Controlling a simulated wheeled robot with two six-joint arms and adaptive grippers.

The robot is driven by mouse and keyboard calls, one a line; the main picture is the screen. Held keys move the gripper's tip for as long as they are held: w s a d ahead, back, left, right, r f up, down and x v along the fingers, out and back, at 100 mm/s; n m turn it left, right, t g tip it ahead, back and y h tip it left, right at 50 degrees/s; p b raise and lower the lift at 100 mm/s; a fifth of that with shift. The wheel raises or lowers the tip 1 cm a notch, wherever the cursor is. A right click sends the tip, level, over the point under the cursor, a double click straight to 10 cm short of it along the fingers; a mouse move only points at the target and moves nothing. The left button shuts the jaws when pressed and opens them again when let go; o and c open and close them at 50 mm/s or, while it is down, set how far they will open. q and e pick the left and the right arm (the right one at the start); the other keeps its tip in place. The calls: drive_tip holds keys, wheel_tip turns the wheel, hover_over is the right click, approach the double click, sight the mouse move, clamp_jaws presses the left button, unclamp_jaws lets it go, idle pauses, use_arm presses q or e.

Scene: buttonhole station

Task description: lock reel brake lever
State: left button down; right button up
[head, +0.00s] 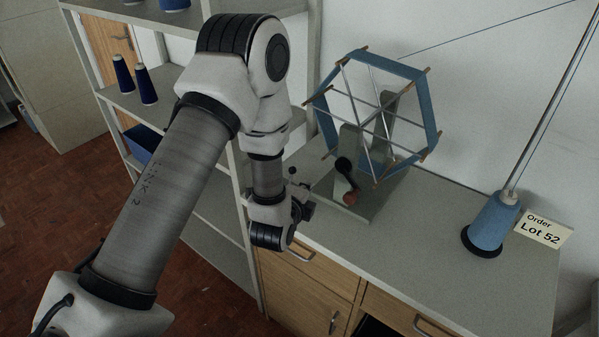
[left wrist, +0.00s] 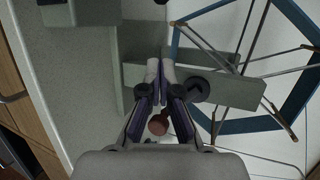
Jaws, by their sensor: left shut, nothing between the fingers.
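The reel (head: 425,105) is a six-sided frame on spokes with blue thread around it, on a grey stand and base plate (head: 375,208). The brake lever (head: 347,177) is a short dark arm hanging down from a round black hub, with a red-brown knob (head: 350,198) at its lower end. My left gripper (head: 305,198) is left of the knob, apart from it in the head view. In the left wrist view the fingers (left wrist: 159,70) are shut and empty; the knob (left wrist: 158,124) shows between the finger linkages, and the lever's rest is partly hidden. My right gripper is out of view.
A blue thread cone (head: 492,222) on a black base stands at right beside a thin pole and a "Lot 52" card (head: 543,229). Shelving (head: 190,105) with dark blue cones stands left, close to my arm. The counter (head: 420,250) is clear in front.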

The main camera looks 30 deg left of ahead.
use_arm(q)
drive_tip(key=w+a+p, duration=0.1)
drive_tip(key=w+a+f+p, duration=0.1)
drive_tip(key=w+a+p, duration=0.2)
drive_tip(key=w, duration=0.1)
drive_tip(key=shift+a+f, duration=0.25)
drive_tip(key=shift+a, duration=0.15)
drive_tip(key=shift+s+a, duration=0.2)
drive_tip(key=shift+s, duration=0.05)
drive_tip(key=shift+w+d+f, duration=0.1)
drive_tip(key=shift+w, duration=0.1)
drive_tip(key=shift+f, duration=0.1)
